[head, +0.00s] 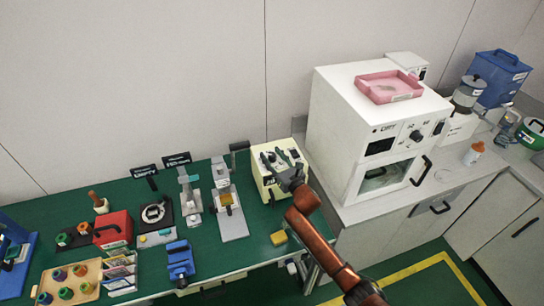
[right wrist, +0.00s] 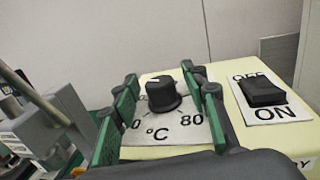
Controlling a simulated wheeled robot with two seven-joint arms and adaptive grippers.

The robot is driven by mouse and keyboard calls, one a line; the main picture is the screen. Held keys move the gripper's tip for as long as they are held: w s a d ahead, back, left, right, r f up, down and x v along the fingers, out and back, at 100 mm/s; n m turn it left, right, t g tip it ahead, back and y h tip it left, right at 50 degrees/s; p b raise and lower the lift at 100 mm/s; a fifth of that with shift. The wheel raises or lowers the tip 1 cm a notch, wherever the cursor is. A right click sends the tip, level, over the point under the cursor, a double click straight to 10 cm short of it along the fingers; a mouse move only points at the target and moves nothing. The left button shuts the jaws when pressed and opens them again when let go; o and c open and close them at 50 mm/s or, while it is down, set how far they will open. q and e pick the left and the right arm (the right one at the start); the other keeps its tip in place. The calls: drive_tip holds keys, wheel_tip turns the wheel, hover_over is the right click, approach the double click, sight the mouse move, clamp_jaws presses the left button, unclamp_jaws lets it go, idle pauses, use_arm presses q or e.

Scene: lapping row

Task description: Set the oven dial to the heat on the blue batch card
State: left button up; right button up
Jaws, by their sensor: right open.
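A cream box (head: 262,160) stands at the right end of the green bench. In the right wrist view its black dial (right wrist: 163,94) sits on a white plate marked °C, with 80 at the lower right. The dial's white pointer mark faces up and to the left; the number there is hidden or too small to read. My right gripper (head: 283,158) is over the box, its open green-padded fingers (right wrist: 159,84) on either side of the dial; contact is unclear. A rack of cards (head: 121,272) stands at the front left; its writing is unreadable. My left gripper is out of view.
An OFF/ON rocker switch (right wrist: 264,93) is just right of the dial. A white oven-like cabinet (head: 340,120) with a window and knob, topped by a pink tray (head: 390,86), stands right of the box. Grey devices (head: 229,213) crowd the left side.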

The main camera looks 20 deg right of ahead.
drive_tip(key=shift+c, duration=0.3)
clamp_jaws()
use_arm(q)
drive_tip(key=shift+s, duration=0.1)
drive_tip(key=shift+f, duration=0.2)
